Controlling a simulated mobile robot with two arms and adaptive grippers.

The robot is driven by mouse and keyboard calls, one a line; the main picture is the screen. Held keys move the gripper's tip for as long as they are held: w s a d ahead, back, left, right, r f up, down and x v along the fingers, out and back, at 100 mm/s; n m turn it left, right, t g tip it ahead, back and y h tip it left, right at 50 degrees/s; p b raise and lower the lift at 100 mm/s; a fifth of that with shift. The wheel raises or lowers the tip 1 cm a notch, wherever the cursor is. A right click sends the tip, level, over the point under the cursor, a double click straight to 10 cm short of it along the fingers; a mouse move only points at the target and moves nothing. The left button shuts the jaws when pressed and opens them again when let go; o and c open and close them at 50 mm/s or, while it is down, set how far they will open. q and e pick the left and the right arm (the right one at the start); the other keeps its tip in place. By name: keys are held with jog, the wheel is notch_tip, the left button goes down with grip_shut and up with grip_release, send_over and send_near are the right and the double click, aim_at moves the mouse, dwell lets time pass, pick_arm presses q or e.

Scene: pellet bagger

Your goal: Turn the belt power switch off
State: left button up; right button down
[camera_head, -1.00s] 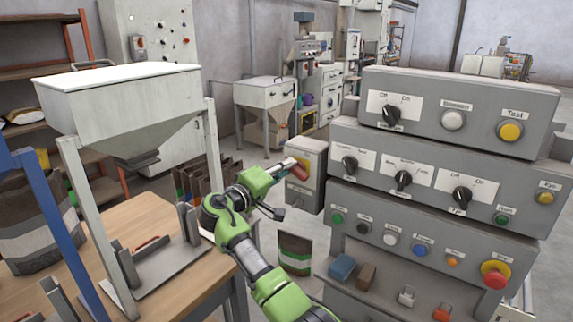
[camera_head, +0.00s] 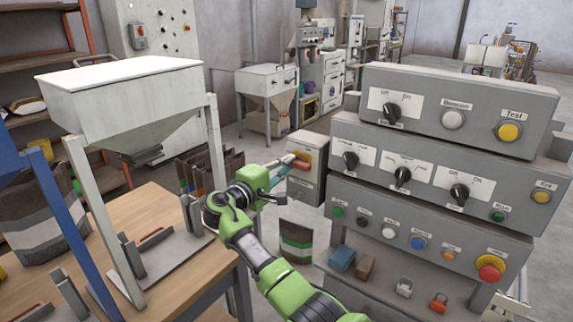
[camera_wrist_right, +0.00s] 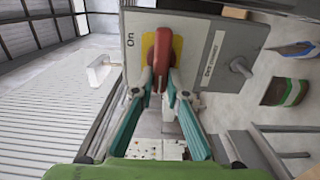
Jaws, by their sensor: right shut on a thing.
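The belt power switch is a red lever (camera_wrist_right: 162,58) on a yellow plate (camera_wrist_right: 177,46), mounted on a grey box (camera_wrist_right: 215,58). An "On" label (camera_wrist_right: 131,39) is on the box beside the plate in the right wrist view. A second label on the box is hard to read. My right gripper (camera_wrist_right: 160,98) has its teal fingers closed on the lever's end. In the head view, the right gripper (camera_head: 284,170) reaches the front of the grey box (camera_head: 308,190). The lever's exact angle cannot be told. My left gripper is not in view.
A stacked control panel (camera_head: 440,185) with knobs and buttons stands close on the right. A hopper (camera_head: 125,105) on a wooden table (camera_head: 205,272) is at the left. A bag (camera_head: 296,241) stands below the switch box. Padlocks (camera_head: 438,303) lie on the panel's ledge.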

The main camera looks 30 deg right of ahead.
jog(key=shift+r, duration=0.1)
jog(key=c, duration=2)
grip_release()
jog(key=shift+d, duration=0.1)
jog(key=v, duration=1.2)
jog(key=shift+f, duration=0.25)
